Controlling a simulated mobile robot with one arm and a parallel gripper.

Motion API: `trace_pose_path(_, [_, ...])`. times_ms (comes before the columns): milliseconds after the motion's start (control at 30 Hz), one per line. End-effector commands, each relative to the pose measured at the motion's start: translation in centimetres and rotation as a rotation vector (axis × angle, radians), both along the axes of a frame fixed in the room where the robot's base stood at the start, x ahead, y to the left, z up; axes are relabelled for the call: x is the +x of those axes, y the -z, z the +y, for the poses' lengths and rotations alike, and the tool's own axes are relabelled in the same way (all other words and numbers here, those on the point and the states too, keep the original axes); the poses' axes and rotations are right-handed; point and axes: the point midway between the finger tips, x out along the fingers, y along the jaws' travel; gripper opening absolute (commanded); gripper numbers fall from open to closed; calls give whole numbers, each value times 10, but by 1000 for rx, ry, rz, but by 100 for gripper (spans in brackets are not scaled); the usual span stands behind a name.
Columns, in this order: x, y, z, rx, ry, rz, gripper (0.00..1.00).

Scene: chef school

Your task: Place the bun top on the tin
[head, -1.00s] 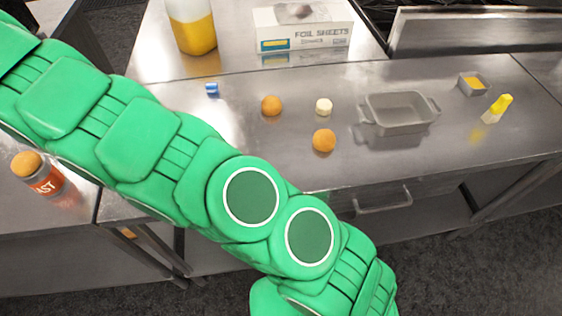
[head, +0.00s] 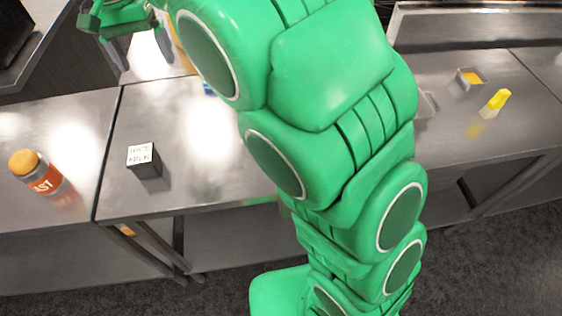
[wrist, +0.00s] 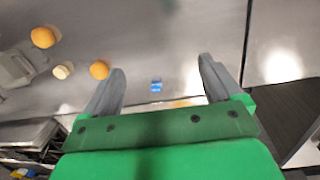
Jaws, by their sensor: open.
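Two round orange-brown pieces that look like buns, one (wrist: 43,37) and another (wrist: 99,69), lie on the steel counter in the wrist view. I cannot tell which is the bun top. Both are hidden behind my arm in the head view. A grey rectangular tin with handles (wrist: 14,68) lies at the left edge of the wrist view, and only a sliver of it (head: 425,104) shows beside my arm in the head view. My gripper (wrist: 162,68) is open and empty above the counter, to the right of both round pieces in the wrist view.
A small blue item (wrist: 156,85) shows between the fingers, and a cream piece (wrist: 62,71) lies near the tin. A dark box with a white top (head: 140,157), an orange-capped jar (head: 38,172), a yellow-topped item (head: 495,104) and a small square container (head: 470,80) stand apart.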

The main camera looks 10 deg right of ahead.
Motion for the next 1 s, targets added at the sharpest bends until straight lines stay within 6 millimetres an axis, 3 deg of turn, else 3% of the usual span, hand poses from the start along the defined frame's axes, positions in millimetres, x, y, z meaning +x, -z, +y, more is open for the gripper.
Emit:
trace_pose_path(100, [-9,-3,-44,-1,10,7,92])
trace_pose_path(500, [-67,5,-168,7,13,49,92])
trace_pose_path(800, [-132,23,-241,20,1,78,92])
trace_pose_path(1000, [-182,40,-277,35,-15,97,92])
